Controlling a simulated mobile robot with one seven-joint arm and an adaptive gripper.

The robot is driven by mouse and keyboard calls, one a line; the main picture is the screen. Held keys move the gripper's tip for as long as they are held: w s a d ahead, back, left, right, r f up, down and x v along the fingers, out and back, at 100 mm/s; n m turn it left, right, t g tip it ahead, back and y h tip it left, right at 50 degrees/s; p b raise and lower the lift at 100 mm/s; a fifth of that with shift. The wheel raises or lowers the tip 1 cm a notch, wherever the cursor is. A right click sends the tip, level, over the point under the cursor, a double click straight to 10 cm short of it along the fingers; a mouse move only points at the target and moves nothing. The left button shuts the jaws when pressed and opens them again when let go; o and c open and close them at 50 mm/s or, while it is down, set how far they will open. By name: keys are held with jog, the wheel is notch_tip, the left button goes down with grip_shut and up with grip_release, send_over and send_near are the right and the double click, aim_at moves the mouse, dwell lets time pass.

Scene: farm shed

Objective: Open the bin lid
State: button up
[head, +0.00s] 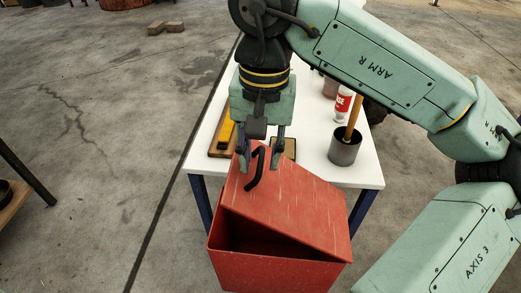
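The red bin (275,272) stands at the near end of the white table, with a dark opening showing at its front. Its red lid (290,205) is tilted, partly open: the left edge is raised and the right edge is low at the bin's rim. A black curved handle (256,170) sits near the lid's raised left edge. My gripper (260,160) points down at this raised edge with its fingers apart, one on each side of the handle's top in the picture. I cannot tell whether the fingers touch the handle or the lid.
On the white table (312,168) stand a dark cup (345,151) with a wooden stick and a white-and-red container (342,105). A wooden board (217,146) with a yellow item (226,128) lies left of my gripper.

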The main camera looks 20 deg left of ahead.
jog(key=shift+c, duration=0.4)
grip_shut()
dwell(0.5)
